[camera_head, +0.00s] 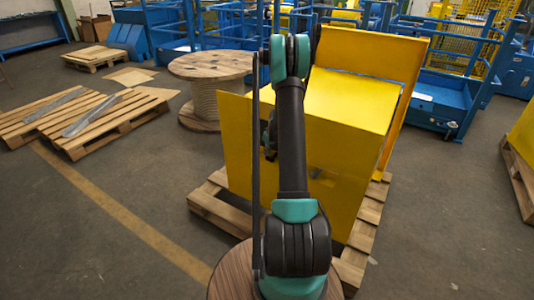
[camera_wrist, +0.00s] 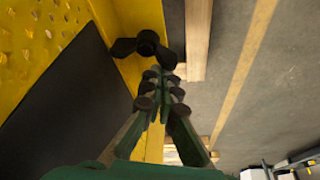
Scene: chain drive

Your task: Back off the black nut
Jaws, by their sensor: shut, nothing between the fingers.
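The black nut (camera_wrist: 147,43) shows in the wrist view at the upper middle, as a dark part with wing-like lobes in front of a yellow panel (camera_wrist: 120,20). My gripper (camera_wrist: 158,78) is shut and empty, with its fingertips just below the nut in the picture. Whether the tips touch the nut I cannot tell. In the head view my gripper (camera_head: 269,138) is a small dark shape beside my arm, against the yellow housing (camera_head: 345,100). I cannot make out the nut there.
The yellow housing stands on a wooden pallet (camera_head: 228,209). A dark flat panel (camera_wrist: 62,105) lies left of my gripper in the wrist view. A cable spool (camera_head: 212,68) and another pallet (camera_head: 100,120) stand to the left. Open floor (camera_head: 90,240) lies at the lower left.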

